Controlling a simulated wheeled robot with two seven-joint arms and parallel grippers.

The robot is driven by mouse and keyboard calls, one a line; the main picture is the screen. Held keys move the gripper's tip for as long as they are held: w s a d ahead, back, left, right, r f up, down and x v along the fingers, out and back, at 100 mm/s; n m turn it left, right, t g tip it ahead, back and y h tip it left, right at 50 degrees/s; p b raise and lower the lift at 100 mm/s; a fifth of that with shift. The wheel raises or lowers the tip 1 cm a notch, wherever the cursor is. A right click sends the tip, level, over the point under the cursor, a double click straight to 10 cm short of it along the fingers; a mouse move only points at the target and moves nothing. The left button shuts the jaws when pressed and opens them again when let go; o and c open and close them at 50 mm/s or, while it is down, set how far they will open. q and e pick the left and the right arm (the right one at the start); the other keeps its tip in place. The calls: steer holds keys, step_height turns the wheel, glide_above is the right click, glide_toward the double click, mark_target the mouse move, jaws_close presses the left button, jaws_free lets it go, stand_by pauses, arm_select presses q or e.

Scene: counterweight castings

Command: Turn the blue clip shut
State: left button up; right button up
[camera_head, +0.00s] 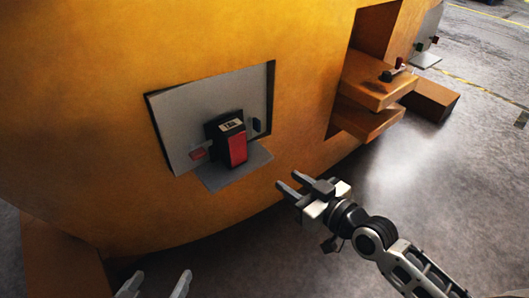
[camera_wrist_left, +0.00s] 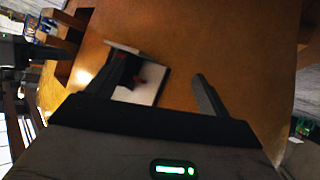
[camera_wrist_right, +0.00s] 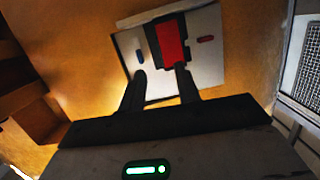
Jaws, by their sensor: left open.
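The blue clip (camera_head: 257,125) is a small dark piece on the grey panel (camera_head: 180,112), right of a black box with a red front (camera_head: 238,149). In the right wrist view the blue clip (camera_wrist_right: 140,57) stands upright, just beyond one fingertip. Contact cannot be made out there, but the head view shows the gripper well apart from the panel. My right gripper (camera_head: 286,179) is partly open and empty, below and right of the panel. My left gripper (camera_head: 153,284) is open and empty at the bottom edge, below the panel.
A red clip (camera_head: 198,154) sits on the panel's other side. A grey ledge (camera_head: 235,171) juts out under the box. Orange steps (camera_head: 375,85) project from the yellow casting (camera_head: 90,110) at the right. The floor in front of the casting is clear.

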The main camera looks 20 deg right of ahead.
steer(key=w+d+t+b, duration=0.2)
steer(key=w+d+b, duration=0.2)
steer(key=w, duration=0.1)
steer(key=b, duration=0.2)
glide_toward(260, 126)
steer(key=x, duration=0.9)
steer(key=shift+w+a, duration=0.1)
steer(key=shift+w, duration=0.05)
arm_select(q)
steer(key=d+f, duration=0.1)
steer(key=d+f+t+h, duration=0.1)
steer(key=shift+w+f+h, duration=0.15)
steer(key=shift+f+h, duration=0.15)
steer(key=shift+f, duration=0.05)
arm_select(e)
jaws_close()
